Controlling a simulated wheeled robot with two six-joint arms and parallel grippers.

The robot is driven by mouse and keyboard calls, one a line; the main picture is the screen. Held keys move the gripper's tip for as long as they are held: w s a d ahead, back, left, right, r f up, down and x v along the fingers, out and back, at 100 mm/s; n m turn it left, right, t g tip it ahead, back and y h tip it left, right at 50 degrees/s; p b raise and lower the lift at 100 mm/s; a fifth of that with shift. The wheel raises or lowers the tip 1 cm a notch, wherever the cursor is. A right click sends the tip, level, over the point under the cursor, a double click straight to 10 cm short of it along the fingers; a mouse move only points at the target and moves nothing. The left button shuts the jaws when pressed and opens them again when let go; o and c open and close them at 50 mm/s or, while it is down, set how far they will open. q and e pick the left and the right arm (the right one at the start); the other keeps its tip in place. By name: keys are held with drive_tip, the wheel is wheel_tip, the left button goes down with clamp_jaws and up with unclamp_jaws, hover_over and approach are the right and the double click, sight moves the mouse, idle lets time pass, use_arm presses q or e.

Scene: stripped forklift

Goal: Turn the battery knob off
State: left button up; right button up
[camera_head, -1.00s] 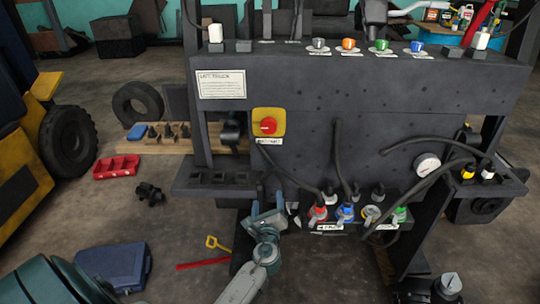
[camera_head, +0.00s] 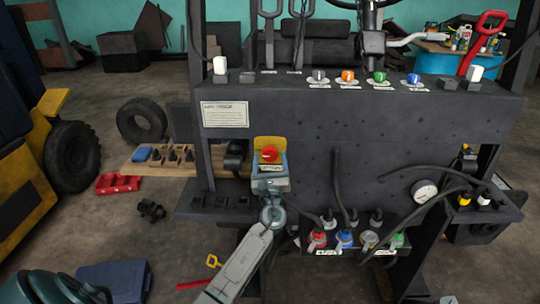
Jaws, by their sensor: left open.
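The red battery knob (camera_head: 269,154) sits on a yellow plate (camera_head: 260,144) at the left part of the dark forklift panel (camera_head: 310,140). My left gripper (camera_head: 270,165) is right at the knob, its fingers to either side of the plate's lower part. It is open, and I cannot tell whether the fingers touch the knob. The gripper body covers the lower part of the plate.
Coloured connectors with black cables (camera_head: 344,238) stand low on the panel's right. A gauge (camera_head: 424,190) is farther right. Coloured small knobs (camera_head: 348,76) line the top ledge. A blue case (camera_head: 115,280) and red tray (camera_head: 118,184) lie on the floor at left.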

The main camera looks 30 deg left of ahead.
use_arm(q)
drive_tip(key=shift+w+a+r, duration=0.1)
drive_tip(key=shift+w+a, duration=0.1)
drive_tip(key=shift+w, duration=0.15)
drive_tip(key=c, duration=0.9)
drive_tip(key=shift+c, duration=0.5)
use_arm(e)
drive_tip(key=shift+s+a, duration=0.35)
drive_tip(key=shift+s, duration=0.1)
drive_tip(key=shift+f, duration=0.1)
